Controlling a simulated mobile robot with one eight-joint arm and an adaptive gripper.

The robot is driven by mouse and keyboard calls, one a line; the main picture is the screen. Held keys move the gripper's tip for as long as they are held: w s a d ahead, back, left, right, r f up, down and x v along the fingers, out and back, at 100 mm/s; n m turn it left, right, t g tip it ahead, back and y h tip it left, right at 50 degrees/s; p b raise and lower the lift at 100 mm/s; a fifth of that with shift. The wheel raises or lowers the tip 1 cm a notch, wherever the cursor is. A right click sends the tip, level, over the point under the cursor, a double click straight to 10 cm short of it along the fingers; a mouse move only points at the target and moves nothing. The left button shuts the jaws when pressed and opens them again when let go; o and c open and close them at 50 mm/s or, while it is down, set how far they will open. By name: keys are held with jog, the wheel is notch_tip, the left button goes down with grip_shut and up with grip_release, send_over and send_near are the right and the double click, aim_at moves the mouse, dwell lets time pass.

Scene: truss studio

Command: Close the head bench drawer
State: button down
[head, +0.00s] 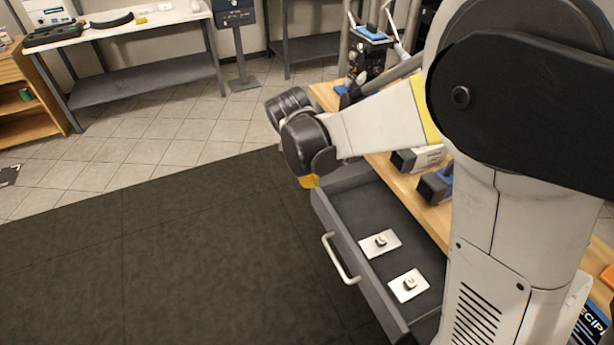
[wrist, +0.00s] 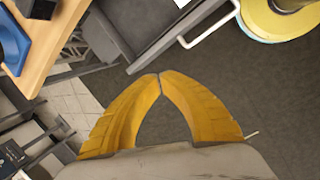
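The grey bench drawer (head: 325,210) stands open below the wooden bench top, with a pale bar handle (head: 340,262) on its front. Two light plates with small parts on them, one farther back (head: 379,243) and one nearer (head: 408,285), lie inside. My arm hides part of the bench. In the wrist view the drawer (wrist: 130,45) and its handle (wrist: 208,28) show at the top. My gripper (wrist: 159,75) has its yellow fingertips together with nothing between them. It is over the floor, apart from the handle. In the head view its yellow part (head: 308,181) shows near the drawer's far corner.
The wooden bench top (head: 425,212) carries grey and blue devices (head: 435,185). Dark floor matting (head: 160,265) in front of the drawer is clear. A white table (head: 120,30) and a wooden shelf unit (head: 30,95) stand well away at the back left.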

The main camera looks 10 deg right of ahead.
jog(key=w+a+f+n+g+h+b, duration=0.1)
jog(key=w+a+f+n, duration=0.15)
jog(key=f, duration=0.45)
jog(key=w+a+f+n+h, duration=0.1)
jog(key=a+f+n, duration=0.2)
jog(key=f, duration=0.4)
jog(key=w+d+f+b, duration=0.1)
jog(key=d+f+b, duration=0.5)
jog(key=d+f, duration=0.2)
jog(key=shift+w+f, duration=0.25)
jog(key=shift+f, duration=0.6)
jog(key=shift+w, duration=0.1)
